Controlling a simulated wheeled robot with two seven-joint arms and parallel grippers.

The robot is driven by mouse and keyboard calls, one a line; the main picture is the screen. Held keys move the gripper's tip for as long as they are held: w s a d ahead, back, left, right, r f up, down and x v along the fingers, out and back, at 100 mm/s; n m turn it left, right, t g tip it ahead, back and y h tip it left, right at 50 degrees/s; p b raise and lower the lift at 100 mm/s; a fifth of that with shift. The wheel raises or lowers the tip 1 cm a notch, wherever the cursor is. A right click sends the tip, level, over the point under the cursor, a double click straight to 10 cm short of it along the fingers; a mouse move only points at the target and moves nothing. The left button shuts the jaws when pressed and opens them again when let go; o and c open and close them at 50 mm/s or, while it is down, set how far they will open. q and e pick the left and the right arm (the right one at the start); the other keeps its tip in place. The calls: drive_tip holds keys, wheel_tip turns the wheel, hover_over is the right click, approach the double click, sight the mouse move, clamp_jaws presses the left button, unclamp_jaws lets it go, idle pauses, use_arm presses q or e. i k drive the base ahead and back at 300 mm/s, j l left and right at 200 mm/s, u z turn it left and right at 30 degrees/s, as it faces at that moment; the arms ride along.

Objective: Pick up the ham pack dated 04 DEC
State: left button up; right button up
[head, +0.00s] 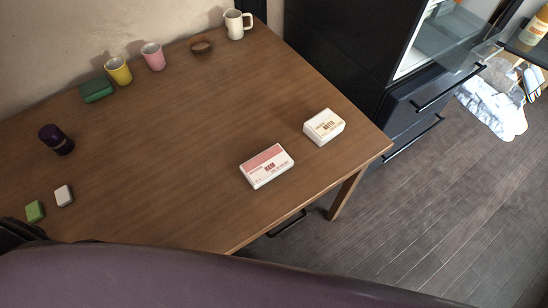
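A white pack with a pink band and a label that seems to read HAM (267,166) lies flat near the front right edge of the table (190,130). Its small print, including any date, is too small to read. It is the only ham pack I can make out. Neither of my grippers can be made out in the head view, and nothing touches the pack.
A white and cream box (324,127) stands close behind the pack to the right. A dark jar (56,139) and small blocks (64,195) are left. The table's middle is clear.

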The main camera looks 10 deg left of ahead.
sight(261, 169)
drive_tip(key=k+l+u, duration=0.3)
drive_tip(key=k+u, duration=0.1)
drive_tip(key=u, duration=0.2)
drive_tip(key=l+u, duration=0.8)
drive_tip(key=j, duration=0.1)
